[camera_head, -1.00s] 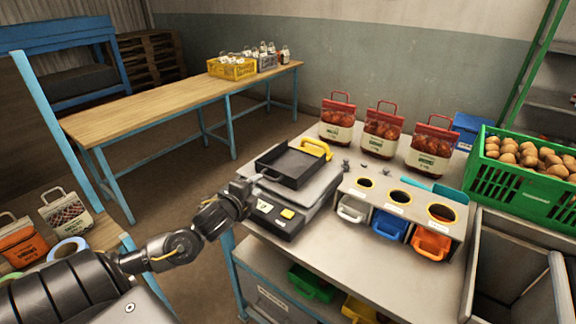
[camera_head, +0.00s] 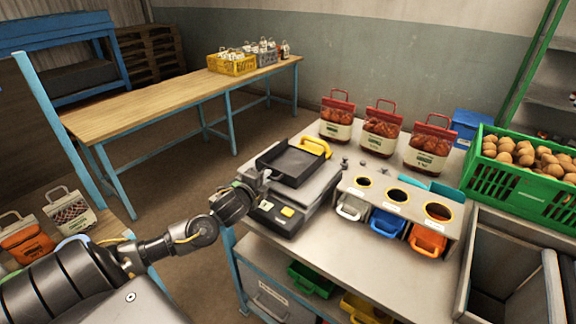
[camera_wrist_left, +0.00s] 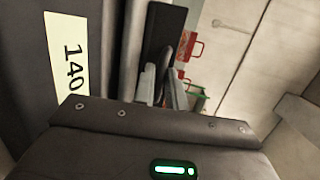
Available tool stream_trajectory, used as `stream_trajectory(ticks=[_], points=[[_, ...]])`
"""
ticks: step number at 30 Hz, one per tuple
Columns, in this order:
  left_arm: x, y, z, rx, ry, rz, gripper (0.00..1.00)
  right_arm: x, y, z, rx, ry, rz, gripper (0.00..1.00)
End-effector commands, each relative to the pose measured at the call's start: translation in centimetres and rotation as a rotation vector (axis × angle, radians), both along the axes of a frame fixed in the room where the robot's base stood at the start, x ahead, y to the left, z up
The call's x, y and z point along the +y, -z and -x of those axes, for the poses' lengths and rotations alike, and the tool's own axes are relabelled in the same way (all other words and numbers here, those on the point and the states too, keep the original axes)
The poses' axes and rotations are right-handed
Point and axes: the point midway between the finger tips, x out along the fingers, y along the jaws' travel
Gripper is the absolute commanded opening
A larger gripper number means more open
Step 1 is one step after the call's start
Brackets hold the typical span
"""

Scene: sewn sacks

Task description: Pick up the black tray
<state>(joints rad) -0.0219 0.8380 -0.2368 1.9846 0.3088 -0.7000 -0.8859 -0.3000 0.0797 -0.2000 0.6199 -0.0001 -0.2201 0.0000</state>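The black tray (camera_head: 290,166) is shallow and square and lies on the scale (camera_head: 285,210) on the grey workbench. My left gripper (camera_head: 261,181) is at the tray's near left side, touching it or very close. In the left wrist view, the grey fingers (camera_wrist_left: 162,88) reach toward a black surface that looks like the tray (camera_wrist_left: 163,30). I cannot tell whether they are closed on its wall. My right gripper is not in view.
A yellow handled object (camera_head: 316,147) sits just behind the tray. Right of the scale is a stand with three round holes (camera_head: 400,197). Red-topped sacks (camera_head: 381,132) stand at the back, and a green crate (camera_head: 518,185) of round brown produce is at right.

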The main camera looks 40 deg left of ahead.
Motion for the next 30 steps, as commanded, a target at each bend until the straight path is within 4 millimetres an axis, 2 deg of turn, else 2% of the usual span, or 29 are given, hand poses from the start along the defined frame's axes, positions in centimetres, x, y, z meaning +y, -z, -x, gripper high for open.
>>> stream_trajectory(ticks=[1, 3, 14, 19, 25, 30], points=[[0.0, 0.0, 0.0, 0.000, 0.000, 0.000, 0.06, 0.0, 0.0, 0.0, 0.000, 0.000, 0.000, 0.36], [0.0, 0.0, 0.0, 0.000, 0.000, 0.000, 0.00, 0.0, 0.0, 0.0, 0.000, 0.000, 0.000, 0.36], [0.0, -0.2, 0.0, -0.001, -0.001, 0.000, 0.00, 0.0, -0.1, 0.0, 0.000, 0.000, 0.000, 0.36], [0.0, -1.2, 0.0, -0.001, -0.001, 0.001, 0.00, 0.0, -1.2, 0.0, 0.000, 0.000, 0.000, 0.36], [-0.2, -4.7, 0.3, -0.001, 0.001, 0.002, 0.00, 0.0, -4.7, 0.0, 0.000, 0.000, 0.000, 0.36], [-2.7, -9.0, 3.0, -0.001, 0.003, 0.007, 0.00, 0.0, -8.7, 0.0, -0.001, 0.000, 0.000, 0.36]])
